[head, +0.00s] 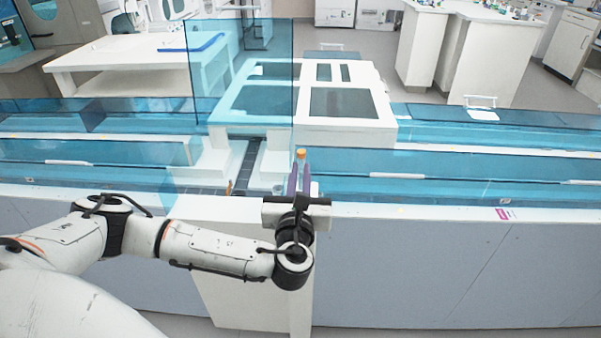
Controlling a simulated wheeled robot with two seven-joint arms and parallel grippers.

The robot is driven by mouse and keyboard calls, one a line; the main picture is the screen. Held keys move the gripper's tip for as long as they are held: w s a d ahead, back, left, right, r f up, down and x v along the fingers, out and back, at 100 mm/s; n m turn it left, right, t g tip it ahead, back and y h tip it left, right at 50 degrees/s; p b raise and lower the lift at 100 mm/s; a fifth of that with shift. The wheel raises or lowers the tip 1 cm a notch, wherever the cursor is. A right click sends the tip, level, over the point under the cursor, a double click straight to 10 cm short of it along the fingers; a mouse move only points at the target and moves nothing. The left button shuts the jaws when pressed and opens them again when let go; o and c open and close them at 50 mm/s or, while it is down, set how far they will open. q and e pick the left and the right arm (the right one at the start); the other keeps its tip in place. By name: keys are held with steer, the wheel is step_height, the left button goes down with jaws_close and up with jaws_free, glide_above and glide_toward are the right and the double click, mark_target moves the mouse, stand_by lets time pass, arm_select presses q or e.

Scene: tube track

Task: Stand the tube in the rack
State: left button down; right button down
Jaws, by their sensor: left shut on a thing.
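The tube shows by its orange cap (301,154), which points up between the fingers of my left gripper (300,178). My left gripper is shut on the tube just above the near edge of the white track bench. The tube's lower part is hidden by the fingers and wrist. I cannot make out a rack for certain; a small bluish piece just left of the fingers is too small to tell. My right gripper is not in view.
Blue see-through covers (400,163) run along the bench on both sides. An upright blue pane (240,75) stands behind and left of the gripper. A dark track (244,165) runs back to a white machine (350,132). A thin brownish upright piece (229,188) stands on the track's left side.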

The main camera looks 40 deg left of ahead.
arm_select(q)
steer(key=shift+f, duration=0.7)
stand_by(0.5)
steer(key=c, duration=1.7)
jaws_free()
steer(key=v, duration=1)
steer(key=shift+s+d, duration=0.1)
steer(key=shift+s, duration=0.05)
